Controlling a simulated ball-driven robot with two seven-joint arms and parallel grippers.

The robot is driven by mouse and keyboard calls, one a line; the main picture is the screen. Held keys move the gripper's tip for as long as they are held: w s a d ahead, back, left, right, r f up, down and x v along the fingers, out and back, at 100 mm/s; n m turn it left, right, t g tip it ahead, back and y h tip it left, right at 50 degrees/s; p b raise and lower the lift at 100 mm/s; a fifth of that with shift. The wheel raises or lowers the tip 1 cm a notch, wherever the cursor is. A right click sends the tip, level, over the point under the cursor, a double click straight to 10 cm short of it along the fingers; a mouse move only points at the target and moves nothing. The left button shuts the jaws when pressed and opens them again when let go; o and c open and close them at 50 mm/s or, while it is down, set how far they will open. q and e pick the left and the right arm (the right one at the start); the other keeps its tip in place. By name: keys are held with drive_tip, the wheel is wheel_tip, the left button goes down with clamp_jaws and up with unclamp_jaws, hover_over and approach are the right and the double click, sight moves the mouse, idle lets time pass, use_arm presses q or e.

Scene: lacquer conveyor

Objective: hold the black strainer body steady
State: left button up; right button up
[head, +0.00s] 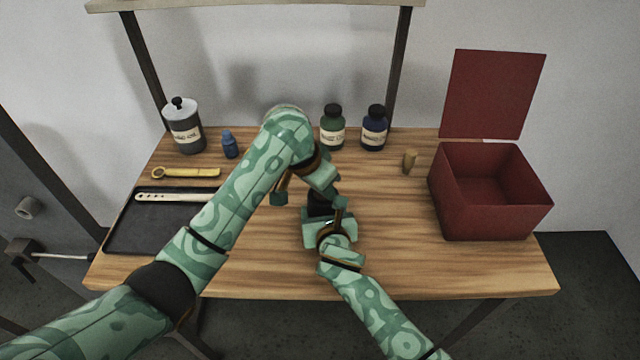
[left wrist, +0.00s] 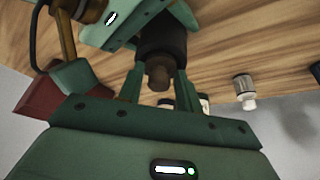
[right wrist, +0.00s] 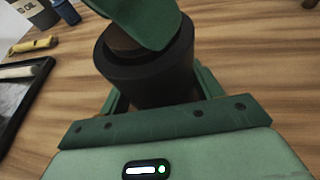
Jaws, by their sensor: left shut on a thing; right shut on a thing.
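The black strainer body (head: 318,203) is a dark open-topped cylinder near the table's front middle, partly hidden by my arms. In the right wrist view the strainer body (right wrist: 148,82) sits between the fingers of my right gripper (right wrist: 155,98), which is shut on it. My left gripper (left wrist: 160,80) is shut on a brown cylindrical piece (left wrist: 159,72) at the body's mouth. In the right wrist view my left gripper (right wrist: 145,22) covers part of the rim. I cannot tell how deep the brown piece sits in the body.
A dark tray (head: 125,235) with a white slotted tool (head: 160,197) lies at left, a yellow tool (head: 185,172) behind it. A jar (head: 184,135) and small bottles (head: 332,135) stand along the back. An open red box (head: 490,215) is at right, a small cork-like piece (head: 409,161) nearby.

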use_arm(q)
drive_tip(key=shift+r, duration=4)
drive_tip(key=shift+r, duration=1.5)
use_arm(e)
drive_tip(key=o, duration=1.3)
drive_tip(key=shift+c, duration=0.2)
